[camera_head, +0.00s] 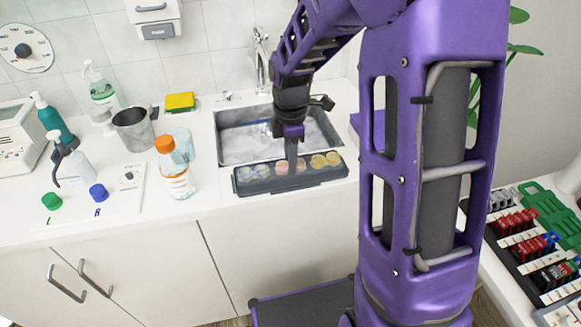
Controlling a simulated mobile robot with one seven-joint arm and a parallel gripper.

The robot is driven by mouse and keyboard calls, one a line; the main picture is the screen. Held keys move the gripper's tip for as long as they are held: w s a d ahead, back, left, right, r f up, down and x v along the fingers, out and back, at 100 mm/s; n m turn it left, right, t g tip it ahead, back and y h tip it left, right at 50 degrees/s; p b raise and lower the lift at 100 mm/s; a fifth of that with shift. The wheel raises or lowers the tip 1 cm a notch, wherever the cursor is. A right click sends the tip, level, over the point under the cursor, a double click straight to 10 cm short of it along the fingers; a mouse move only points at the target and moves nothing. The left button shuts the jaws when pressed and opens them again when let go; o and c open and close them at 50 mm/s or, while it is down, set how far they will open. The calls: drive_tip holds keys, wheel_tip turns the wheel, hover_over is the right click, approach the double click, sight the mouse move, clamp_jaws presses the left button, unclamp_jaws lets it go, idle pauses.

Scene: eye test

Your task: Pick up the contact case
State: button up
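A green round cap (52,201) and a blue round cap (98,193) sit at the front left of the counter, on a flat white mat or sheet (120,208) with the letters L and R in front of them. They look like contact case lids; I cannot make out a case body. My gripper (292,165) points down at the front of the sink, far to the right of the caps. Its dark tip is at or just over a dark tray (318,182) of pinkish and yellow discs. Whether it touches the tray, and whether its fingers are open, I cannot tell.
An orange-capped bottle (175,170) and a clear tumbler stand between the caps and the sink (240,148). A pump bottle (73,160), a metal cup (133,130) and a yellow sponge (180,102) stand behind. My purple arm hides much of the right side.

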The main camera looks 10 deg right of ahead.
clamp_jaws()
wheel_tip(320, 180, up, 10)
drive_tip(key=p, duration=0.2)
